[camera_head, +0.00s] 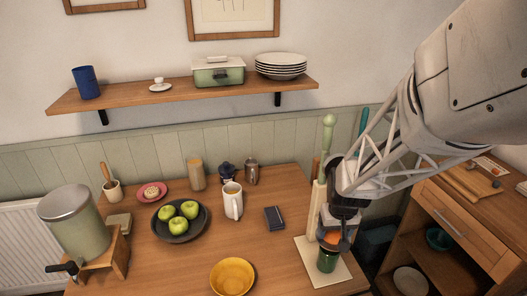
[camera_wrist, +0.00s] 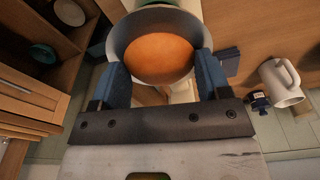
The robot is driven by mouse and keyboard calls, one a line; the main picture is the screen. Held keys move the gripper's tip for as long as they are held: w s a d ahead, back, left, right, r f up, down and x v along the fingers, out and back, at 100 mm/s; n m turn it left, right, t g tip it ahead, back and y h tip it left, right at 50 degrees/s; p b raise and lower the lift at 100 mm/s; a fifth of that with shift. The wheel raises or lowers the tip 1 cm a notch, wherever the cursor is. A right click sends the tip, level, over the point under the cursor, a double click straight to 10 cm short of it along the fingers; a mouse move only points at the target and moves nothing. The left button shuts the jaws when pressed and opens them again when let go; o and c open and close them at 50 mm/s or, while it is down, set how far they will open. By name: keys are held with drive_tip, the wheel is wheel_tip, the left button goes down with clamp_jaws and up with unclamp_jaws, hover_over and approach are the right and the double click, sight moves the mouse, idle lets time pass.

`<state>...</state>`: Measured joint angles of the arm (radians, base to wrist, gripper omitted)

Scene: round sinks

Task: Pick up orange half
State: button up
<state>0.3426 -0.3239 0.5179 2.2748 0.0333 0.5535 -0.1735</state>
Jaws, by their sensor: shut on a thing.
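The orange half (camera_wrist: 160,56) shows its round orange face between my blue fingers in the wrist view. A grey bowl-like rim (camera_wrist: 117,35) surrounds it there. My gripper (camera_wrist: 163,78) is shut on the orange half, one finger at each side. In the head view my gripper (camera_head: 337,222) is low over the stand at the table's right end. Only a small patch of the orange half (camera_head: 331,238) shows there, just below the jaws. Whether the fruit is clear of the grey bowl cannot be told.
The stand has a cream base (camera_head: 312,266) and a tall pale green post (camera_head: 327,140) close beside my gripper. A green cup (camera_head: 327,260) is below. A yellow bowl (camera_head: 232,277), white mug (camera_head: 232,201) and dark box (camera_head: 274,217) are to the left.

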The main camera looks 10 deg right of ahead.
drive_tip(key=shift+r, duration=0.15)
wheel_tip(320, 180, up, 28)
idle(0.8)
drive_tip(key=shift+w, duration=0.1)
idle(1.4)
